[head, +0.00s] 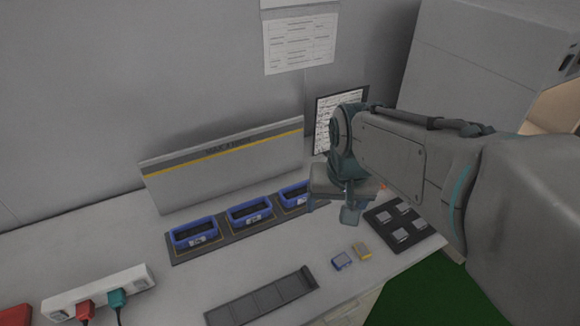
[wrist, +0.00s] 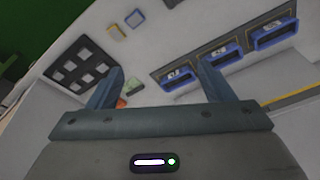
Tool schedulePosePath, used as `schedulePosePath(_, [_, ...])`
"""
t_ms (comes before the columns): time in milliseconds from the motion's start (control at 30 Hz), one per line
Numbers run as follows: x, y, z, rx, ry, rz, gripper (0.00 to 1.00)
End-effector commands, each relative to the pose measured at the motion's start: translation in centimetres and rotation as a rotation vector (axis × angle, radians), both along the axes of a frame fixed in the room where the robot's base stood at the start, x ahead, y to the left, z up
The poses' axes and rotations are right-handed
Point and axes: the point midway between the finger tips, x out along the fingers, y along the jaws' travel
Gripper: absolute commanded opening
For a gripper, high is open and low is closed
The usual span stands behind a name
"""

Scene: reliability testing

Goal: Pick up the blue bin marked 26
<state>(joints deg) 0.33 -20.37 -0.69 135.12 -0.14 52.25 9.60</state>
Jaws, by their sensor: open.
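Three blue bins stand in a row on a dark mat (head: 225,234): a left one (head: 212,238), a middle one (head: 262,216) and a right one (head: 290,203). Each has dark contents and a small white label on its front; I cannot read the numbers, so I cannot tell which is 26. My gripper (head: 332,204) is open and empty above the table, in front of the right bin and partly covering it.
A low panel with a yellow stripe (head: 225,165) stands behind the bins. A dark tray with grey squares (head: 387,217), a small blue item (head: 341,261), a yellow item (head: 362,250), an empty dark tray (head: 262,297) and a power strip (head: 135,279) lie around.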

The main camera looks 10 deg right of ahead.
Motion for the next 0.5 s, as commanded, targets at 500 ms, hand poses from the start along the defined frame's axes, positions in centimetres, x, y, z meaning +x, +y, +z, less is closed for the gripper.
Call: schedulePosePath(500, [18.8, 0.8, -3.3, 0.094, 0.120, -0.538, 0.75])
